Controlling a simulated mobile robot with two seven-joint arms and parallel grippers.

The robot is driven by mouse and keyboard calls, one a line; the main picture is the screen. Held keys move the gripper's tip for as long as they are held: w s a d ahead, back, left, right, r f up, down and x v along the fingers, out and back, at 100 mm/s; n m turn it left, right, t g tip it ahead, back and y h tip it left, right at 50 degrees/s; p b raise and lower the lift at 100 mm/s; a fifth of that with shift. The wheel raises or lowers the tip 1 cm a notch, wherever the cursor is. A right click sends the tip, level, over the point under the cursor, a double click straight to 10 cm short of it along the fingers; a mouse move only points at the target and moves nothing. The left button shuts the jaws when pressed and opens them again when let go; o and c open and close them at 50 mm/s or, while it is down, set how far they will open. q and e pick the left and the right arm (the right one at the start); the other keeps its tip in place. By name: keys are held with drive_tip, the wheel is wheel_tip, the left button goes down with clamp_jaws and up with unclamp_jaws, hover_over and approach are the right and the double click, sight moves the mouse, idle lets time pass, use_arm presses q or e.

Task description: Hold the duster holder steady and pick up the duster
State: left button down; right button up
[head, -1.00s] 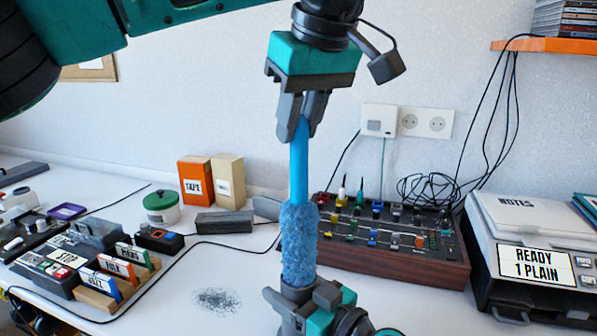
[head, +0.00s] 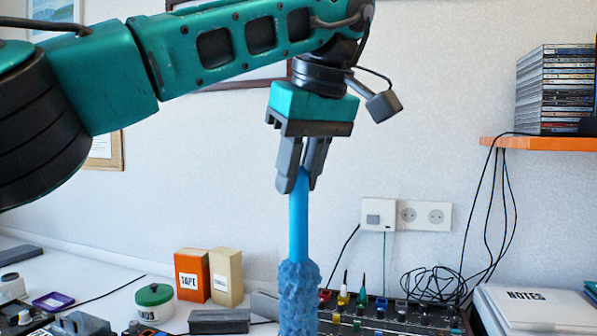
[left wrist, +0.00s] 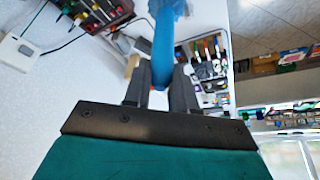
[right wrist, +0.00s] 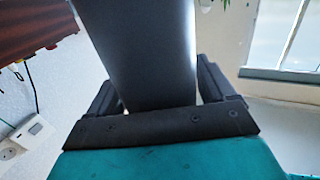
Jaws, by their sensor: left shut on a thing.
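The duster has a bright blue handle (head: 299,225) and a fluffy, darker blue head (head: 299,300). It stands upright, head down, and its lower end is cut off by the frame. My left gripper (head: 299,185) is shut on the upper end of the handle. The left wrist view shows the handle (left wrist: 163,45) between the fingers (left wrist: 162,85). The duster holder (right wrist: 150,50) shows only in the right wrist view, as a dark grey body. My right gripper (right wrist: 160,95) has a finger against either side of it. Whether the duster's tip is clear of the holder is hidden.
An orange tape box (head: 193,275), a cream box (head: 227,278) and a green-lidded tub (head: 154,303) are at the left. Cables (head: 435,283) hang at the right, below an orange shelf (head: 540,144).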

drive_tip(key=shift+o, duration=0.9)
